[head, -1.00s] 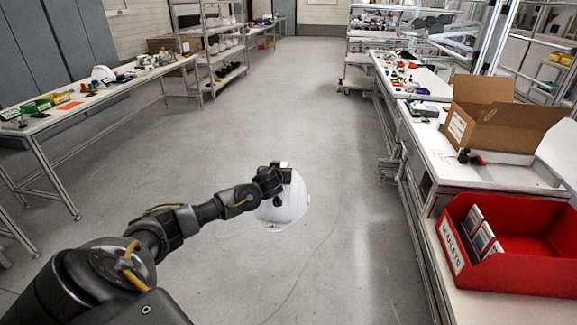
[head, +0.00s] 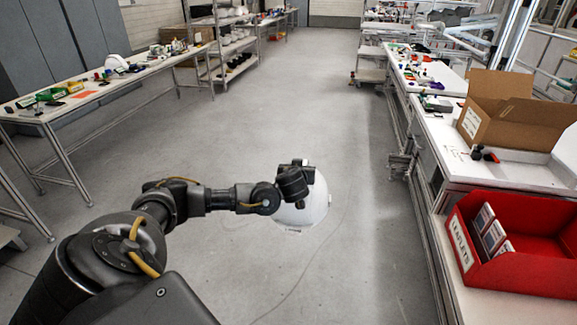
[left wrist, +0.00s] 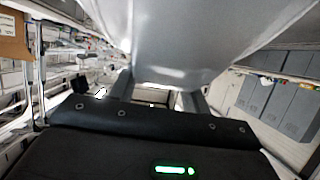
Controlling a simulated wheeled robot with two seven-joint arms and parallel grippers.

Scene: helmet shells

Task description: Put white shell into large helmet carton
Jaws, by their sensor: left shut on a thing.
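The white shell (head: 309,207) hangs from my left gripper (head: 297,178) above the floor of the aisle in the head view. The gripper is shut on it and hides part of its upper left side. In the left wrist view the shell (left wrist: 185,40) fills the upper middle, close to the camera and between the fingers. An open brown carton (head: 505,120) stands on the right-hand bench with its flaps up. It is to the right of and beyond the shell, well apart from it. My right gripper is not in view.
A red bin (head: 540,262) with small boxes stands at the near end of the right bench (head: 450,160). Small dark and red items (head: 485,154) lie in front of the carton. A left bench (head: 130,73) holds parts. The aisle floor (head: 300,110) is clear.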

